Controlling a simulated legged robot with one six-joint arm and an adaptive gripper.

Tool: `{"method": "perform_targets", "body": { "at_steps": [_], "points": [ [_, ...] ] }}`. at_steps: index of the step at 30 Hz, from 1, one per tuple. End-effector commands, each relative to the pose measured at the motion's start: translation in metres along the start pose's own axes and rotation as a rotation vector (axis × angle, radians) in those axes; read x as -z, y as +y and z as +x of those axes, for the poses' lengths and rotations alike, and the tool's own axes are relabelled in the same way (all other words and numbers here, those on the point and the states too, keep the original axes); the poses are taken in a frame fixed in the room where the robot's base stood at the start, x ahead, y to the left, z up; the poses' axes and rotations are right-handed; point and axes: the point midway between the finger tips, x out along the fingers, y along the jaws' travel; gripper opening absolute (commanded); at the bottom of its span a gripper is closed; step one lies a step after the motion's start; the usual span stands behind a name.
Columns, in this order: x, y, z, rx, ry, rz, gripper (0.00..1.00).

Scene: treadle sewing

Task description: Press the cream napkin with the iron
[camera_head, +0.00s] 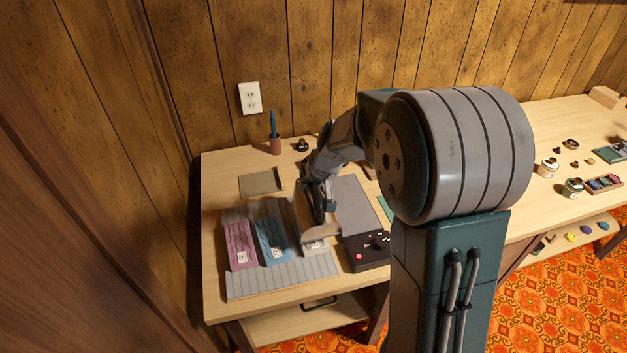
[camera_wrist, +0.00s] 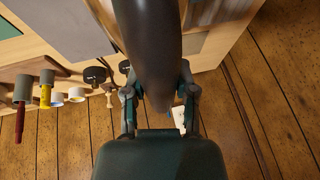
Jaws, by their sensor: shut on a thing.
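My gripper (camera_head: 320,196) is shut on the iron (camera_head: 320,232), which stands over the right part of the striped pressing mat (camera_head: 285,281). In the wrist view my gripper (camera_wrist: 160,100) closes around the iron's large dark handle (camera_wrist: 150,45). A pale cloth edge with a tag, apparently the cream napkin (camera_head: 314,248), shows under the iron's front. Most of it is hidden by the iron. I cannot tell whether the iron's sole touches it. A pink napkin (camera_head: 238,240) and a blue napkin (camera_head: 271,236) lie on the mat to the left.
A black control box (camera_head: 366,252) with a red button stands close to the right of the iron, before a grey panel (camera_head: 354,200). A brown pen cup (camera_head: 275,146) and a flat olive piece (camera_head: 258,184) are behind. The mat's front strip is clear.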

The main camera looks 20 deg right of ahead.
Motion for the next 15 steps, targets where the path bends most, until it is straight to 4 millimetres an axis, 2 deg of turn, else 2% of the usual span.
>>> {"method": "perform_targets", "body": {
  "at_steps": [9, 15],
  "points": [
    [-0.011, 0.005, 0.027, 0.001, 0.002, -0.003, 0.00],
    [-0.014, 0.010, 0.036, 0.002, 0.004, -0.001, 0.00]
  ]
}}
